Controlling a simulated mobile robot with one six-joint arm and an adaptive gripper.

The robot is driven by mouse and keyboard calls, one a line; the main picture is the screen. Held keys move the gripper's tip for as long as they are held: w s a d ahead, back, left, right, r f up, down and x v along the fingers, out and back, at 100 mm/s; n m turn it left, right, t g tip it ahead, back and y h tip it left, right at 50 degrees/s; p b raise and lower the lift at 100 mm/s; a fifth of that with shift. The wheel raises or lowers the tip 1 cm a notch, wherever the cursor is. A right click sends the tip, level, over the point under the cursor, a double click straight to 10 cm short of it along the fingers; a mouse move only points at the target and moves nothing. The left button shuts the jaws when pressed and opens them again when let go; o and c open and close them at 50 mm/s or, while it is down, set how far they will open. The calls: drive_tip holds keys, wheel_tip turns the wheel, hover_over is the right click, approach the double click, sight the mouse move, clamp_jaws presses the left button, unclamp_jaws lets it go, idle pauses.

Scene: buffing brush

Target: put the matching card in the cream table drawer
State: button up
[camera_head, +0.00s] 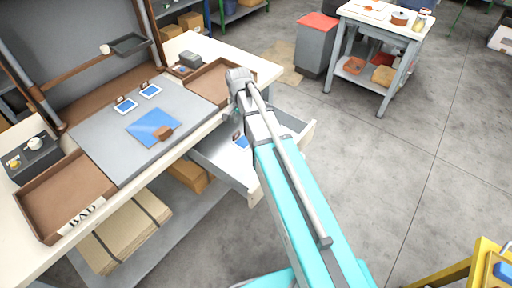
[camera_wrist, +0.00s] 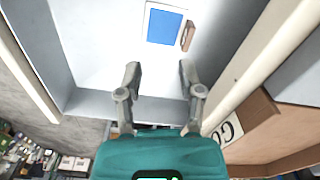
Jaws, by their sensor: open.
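The cream table (camera_head: 260,68) has its grey drawer (camera_head: 218,160) pulled open. A white-bordered blue card (camera_wrist: 164,26) lies flat on the drawer floor, with a small brown block (camera_wrist: 188,36) at its right edge. The card is partly visible in the head view (camera_head: 242,142), beside my arm. My gripper (camera_wrist: 160,72) is open and empty over the drawer, apart from the card. My arm hides its fingers in the head view. Two similar blue cards, one left (camera_head: 125,106) and one right (camera_head: 150,90), lie on the grey work surface, each with a small brown item behind it.
A blue mat (camera_head: 146,121) with a brown block (camera_head: 163,132) lies on the work surface. A brown tray marked BAD (camera_head: 62,190) stands at left; another brown tray (camera_head: 208,82) stands above the drawer. A trolley (camera_head: 345,45) stands back right.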

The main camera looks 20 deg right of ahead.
drive_tip(key=s+d+n, duration=0.2)
drive_tip(key=s+n, duration=0.6)
drive_tip(key=s, duration=0.8)
